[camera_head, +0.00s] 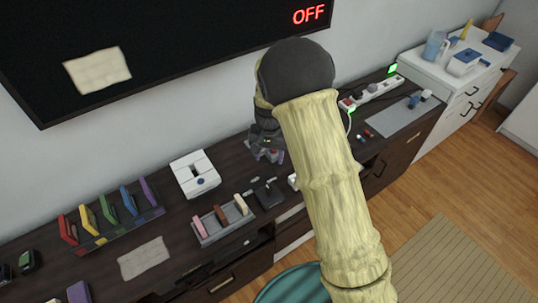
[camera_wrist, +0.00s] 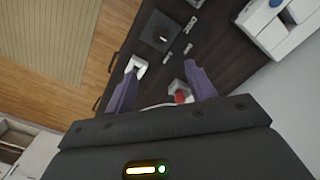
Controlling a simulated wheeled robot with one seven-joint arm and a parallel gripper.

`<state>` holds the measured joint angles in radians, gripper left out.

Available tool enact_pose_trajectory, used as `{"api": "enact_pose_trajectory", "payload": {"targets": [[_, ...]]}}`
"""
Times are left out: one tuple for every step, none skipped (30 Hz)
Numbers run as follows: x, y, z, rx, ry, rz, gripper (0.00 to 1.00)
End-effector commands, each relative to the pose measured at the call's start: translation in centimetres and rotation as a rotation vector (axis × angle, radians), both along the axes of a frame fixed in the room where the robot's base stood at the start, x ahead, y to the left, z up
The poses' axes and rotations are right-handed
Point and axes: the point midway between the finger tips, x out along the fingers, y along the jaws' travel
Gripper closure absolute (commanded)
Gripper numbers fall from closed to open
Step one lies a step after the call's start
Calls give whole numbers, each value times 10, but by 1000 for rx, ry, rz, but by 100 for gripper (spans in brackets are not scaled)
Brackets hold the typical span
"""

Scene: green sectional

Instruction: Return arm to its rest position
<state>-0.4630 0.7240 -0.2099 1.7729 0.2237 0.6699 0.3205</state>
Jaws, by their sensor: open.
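My arm (camera_head: 330,175) reaches up and forward over the dark cabinet in the head view, its black joint in front of the wall. My gripper (camera_wrist: 163,80) shows in the wrist view with its two purple fingers apart and nothing held between them. It is above the cabinet top, near the front edge. A small white item (camera_wrist: 137,66) is by the left finger, and a grey piece with a red top (camera_wrist: 180,94) is seen between the fingers, close to the right one.
The dark cabinet (camera_head: 95,262) holds a white box (camera_head: 195,174), a grey tray with upright pieces (camera_head: 222,222), a rack of coloured items (camera_head: 110,215) and a power strip (camera_head: 372,92). A screen reading OFF (camera_head: 200,35) hangs behind. Wooden floor (camera_head: 440,180) is open at the right.

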Motion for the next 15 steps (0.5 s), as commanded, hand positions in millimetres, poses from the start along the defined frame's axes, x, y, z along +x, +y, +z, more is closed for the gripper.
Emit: {"api": "enact_pose_trajectory", "payload": {"targets": [[0, 0, 0, 0, 0, 0, 45], [0, 0, 0, 0, 0, 0, 45], [0, 0, 0, 0, 0, 0, 45], [0, 0, 0, 0, 0, 0, 45], [0, 0, 0, 0, 0, 0, 45], [0, 0, 0, 1, 0, 0, 45], [0, 0, 0, 1, 0, 0, 45], [0, 0, 0, 1, -1, 0, 45], [0, 0, 0, 1, 0, 0, 45], [0, 0, 0, 1, -1, 0, 45], [0, -1, 0, 1, -1, 0, 45], [-1, -3, 2, 2, -2, -1, 45], [-1, -5, 3, 3, -5, -1, 45], [-2, -8, 6, 5, -8, -1, 45], [-5, -13, 10, 8, -12, 0, 45]]}}
